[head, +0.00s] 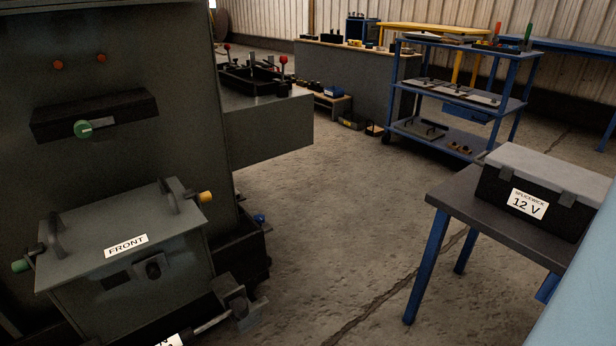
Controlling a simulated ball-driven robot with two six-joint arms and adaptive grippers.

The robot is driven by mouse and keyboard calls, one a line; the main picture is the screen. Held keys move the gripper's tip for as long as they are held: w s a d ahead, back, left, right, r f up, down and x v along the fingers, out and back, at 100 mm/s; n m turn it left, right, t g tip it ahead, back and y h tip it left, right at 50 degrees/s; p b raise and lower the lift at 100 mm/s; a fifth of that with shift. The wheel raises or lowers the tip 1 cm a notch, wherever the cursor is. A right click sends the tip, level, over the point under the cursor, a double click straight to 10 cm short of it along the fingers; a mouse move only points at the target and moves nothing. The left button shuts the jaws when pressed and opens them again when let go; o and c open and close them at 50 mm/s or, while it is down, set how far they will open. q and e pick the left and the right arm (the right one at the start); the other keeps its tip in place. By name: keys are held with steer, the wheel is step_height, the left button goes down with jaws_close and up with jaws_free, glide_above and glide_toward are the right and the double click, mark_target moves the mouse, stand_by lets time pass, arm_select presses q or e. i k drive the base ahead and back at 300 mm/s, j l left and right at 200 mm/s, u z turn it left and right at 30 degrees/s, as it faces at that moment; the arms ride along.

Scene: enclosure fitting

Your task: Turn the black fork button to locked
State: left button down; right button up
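A grey-green box labelled FRONT (126,245) stands at the lower left in front of a large dark cabinet (120,160). A small black knob (153,268) sits on the box's near face, beside a dark square recess (115,281). I cannot tell whether this knob is the black fork button, nor how it is turned. A dark forked bracket on a rod (238,303) juts out at the bottom, near a partly cut-off white label (171,341). Neither of my grippers is in view.
The box has two black handles, a yellow knob (205,197) and a green knob (20,265). A table (462,200) with a 12 V case (527,205) stands at the right. A blue shelf cart (462,95) is farther back. The concrete floor between is clear.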

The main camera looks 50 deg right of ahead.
mark_target(241, 309)
steer(key=l+z, duration=0.1)
steer(key=z, duration=0.85)
steer(key=k+l, duration=0.05)
